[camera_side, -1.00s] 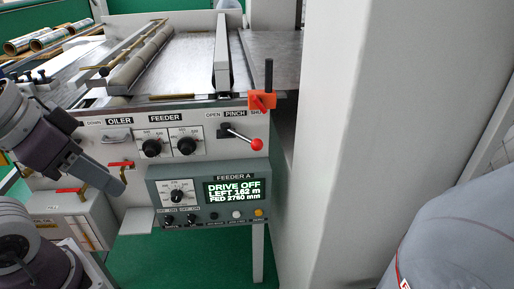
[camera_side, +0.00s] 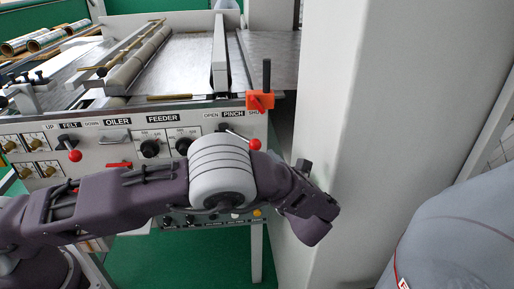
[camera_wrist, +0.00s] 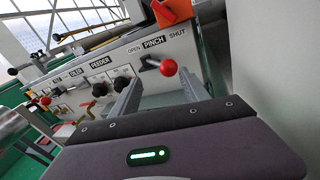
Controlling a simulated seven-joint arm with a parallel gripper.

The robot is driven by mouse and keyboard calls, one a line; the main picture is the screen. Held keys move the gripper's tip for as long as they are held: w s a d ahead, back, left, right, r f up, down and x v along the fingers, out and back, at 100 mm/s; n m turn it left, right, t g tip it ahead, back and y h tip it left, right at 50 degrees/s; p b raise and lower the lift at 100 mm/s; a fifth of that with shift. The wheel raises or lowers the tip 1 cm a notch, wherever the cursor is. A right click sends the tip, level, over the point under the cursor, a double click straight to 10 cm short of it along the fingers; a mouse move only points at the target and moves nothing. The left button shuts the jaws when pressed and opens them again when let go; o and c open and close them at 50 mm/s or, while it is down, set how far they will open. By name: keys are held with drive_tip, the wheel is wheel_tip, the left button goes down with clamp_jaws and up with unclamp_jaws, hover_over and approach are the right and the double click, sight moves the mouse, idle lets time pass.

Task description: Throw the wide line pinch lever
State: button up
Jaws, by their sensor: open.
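The pinch lever has a red ball knob (camera_side: 255,144) on a short shaft, below the OPEN PINCH SHUT labels on the machine's front panel. Its shaft leans right, toward the SHUT side. In the wrist view the red knob (camera_wrist: 168,68) shows between and just beyond the two grey fingers of my gripper (camera_wrist: 158,77). The gripper is open and holds nothing; I see no contact with the knob. In the side view my gripper (camera_side: 307,205) is to the lower right of the knob, with its fingers hard to make out.
An orange block (camera_side: 260,100) with a dark upright handle sits just above the lever. Feeder dials (camera_side: 150,148) and a red-knobbed FELT lever (camera_side: 75,156) are to the left. A pale column (camera_side: 345,120) stands close on the right.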

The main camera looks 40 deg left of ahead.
sight(257, 148)
drive_tip(key=shift+w+d+f+m+t, duration=0.25)
drive_tip(key=shift+w+f+m+t, duration=0.25)
drive_tip(key=shift+w+m, duration=0.1)
drive_tip(key=x, duration=0.6)
drive_tip(key=shift+a, duration=0.1)
clamp_jaws()
idle(0.7)
